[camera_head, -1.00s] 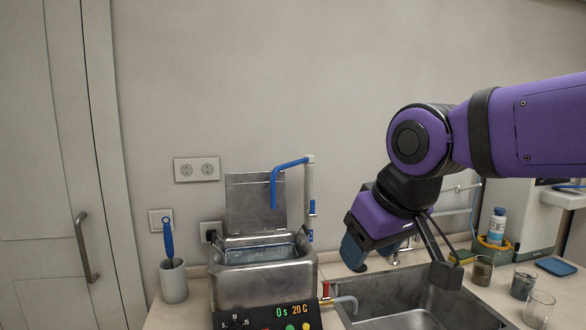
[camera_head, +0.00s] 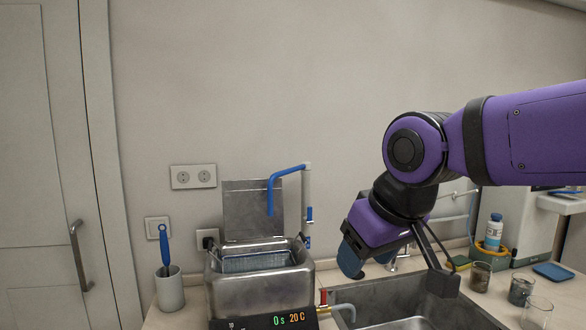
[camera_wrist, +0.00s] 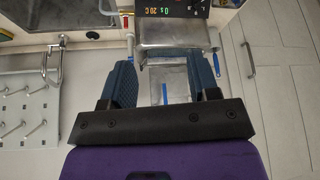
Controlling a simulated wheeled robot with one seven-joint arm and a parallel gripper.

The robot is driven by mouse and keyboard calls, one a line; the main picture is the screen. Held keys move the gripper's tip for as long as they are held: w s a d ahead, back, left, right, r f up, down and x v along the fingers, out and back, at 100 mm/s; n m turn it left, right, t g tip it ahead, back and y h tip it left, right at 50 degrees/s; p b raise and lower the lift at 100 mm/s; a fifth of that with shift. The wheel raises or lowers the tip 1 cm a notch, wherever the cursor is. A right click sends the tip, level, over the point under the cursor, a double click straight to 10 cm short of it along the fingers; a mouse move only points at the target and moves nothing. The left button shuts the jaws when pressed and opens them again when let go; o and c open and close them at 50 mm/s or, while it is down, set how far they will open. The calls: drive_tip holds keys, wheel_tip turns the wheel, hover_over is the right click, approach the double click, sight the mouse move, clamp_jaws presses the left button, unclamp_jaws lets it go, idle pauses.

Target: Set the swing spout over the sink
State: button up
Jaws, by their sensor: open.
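The swing spout (camera_head: 287,172) is a blue bent tube on a pale upright pipe behind the metal bath. Its arm points left, with its tip hanging down over the bath's raised lid, away from the sink. The steel sink (camera_head: 372,294) lies right of the bath, partly hidden by my arm. My gripper (camera_head: 352,258) is right of the spout, above the counter and the sink's back left edge, apart from the spout. In the wrist view my gripper (camera_wrist: 163,80) has its two blue pads wide apart. A blue strip shows between them, but I cannot tell whether it is the spout.
The metal bath (camera_head: 258,283) has a basket and a lit display. A red-handled tap (camera_head: 323,298) sits at its right side. A cup with a blue brush (camera_head: 169,288) stands left. Glass beakers (camera_head: 521,289) and a bottle (camera_head: 494,232) stand right of the sink.

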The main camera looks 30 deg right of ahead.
drive_tip(key=shift+c, duration=0.9)
drive_tip(key=shift+w+r, duration=0.15)
drive_tip(key=shift+r, duration=0.05)
drive_tip(key=shift+c, duration=0.3)
drive_tip(key=w+d+r+m+g, duration=0.1)
drive_tip(key=w+d+r+m, duration=0.3)
drive_tip(key=w, duration=0.7)
drive_tip(key=w+d+r+m+g+y, duration=0.1)
drive_tip(key=w+r+m, duration=0.1)
drive_tip(key=w+r, duration=0.7)
drive_tip(key=w+d+r+m, duration=0.3)
drive_tip(key=w, duration=1)
drive_tip(key=w+d+f+m+g, duration=0.1)
drive_tip(key=w+d+f+m, duration=0.2)
drive_tip(key=w, duration=0.8)
drive_tip(key=x, duration=0.6)
drive_tip(key=d+x, duration=0.1)
drive_tip(key=x, duration=0.3)
drive_tip(key=shift+w, duration=0.1)
drive_tip(key=shift+r, duration=0.1)
clamp_jaws()
